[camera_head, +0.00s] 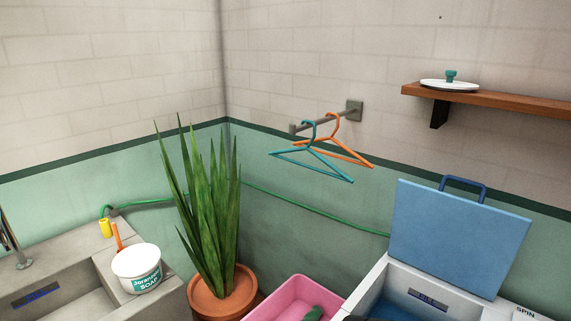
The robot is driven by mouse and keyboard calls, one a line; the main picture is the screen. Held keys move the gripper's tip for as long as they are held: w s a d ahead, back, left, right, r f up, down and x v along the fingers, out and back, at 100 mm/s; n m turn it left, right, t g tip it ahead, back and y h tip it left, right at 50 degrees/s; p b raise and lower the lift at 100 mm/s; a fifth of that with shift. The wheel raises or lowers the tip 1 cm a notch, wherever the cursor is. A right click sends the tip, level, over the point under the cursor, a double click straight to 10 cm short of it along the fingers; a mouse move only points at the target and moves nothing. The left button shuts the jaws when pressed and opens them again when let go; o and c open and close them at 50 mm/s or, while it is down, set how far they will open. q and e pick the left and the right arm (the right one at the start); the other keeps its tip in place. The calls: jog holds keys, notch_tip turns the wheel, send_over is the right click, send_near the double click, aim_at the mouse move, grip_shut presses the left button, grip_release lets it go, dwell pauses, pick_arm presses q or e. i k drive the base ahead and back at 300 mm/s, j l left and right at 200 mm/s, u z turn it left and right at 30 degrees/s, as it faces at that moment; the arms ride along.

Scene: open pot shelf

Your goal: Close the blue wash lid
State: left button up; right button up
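The blue wash lid (455,238) stands open at the lower right, raised nearly upright and tilted a little back towards the wall. A dark blue handle (463,183) sits on its top edge. The lid rises from the back of the white washing machine (362,285), whose open tub with a blue inside (393,298) shows below it. The front of the machine is cut off by the bottom edge. Neither of my grippers can be made out in this view. A small dark shape shows at the bottom edge by the tub, too little to tell what it is.
A pink basin (290,296) stands left of the machine, then a potted plant (215,225) and a stone sink (65,280) with a soap bucket (137,268). Hangers (318,155) hang from a wall rod.

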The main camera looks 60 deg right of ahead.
aim_at(472, 246)
jog(key=z, duration=0.5)
jog(key=l+z, duration=0.1)
jog(key=z, duration=0.9)
jog(key=l+z, duration=0.1)
jog(key=z, duration=0.9)
jog(key=l+z, duration=0.1)
jog(key=z, duration=0.4)
jog(key=j+z, duration=0.1)
jog(key=j, duration=0.3)
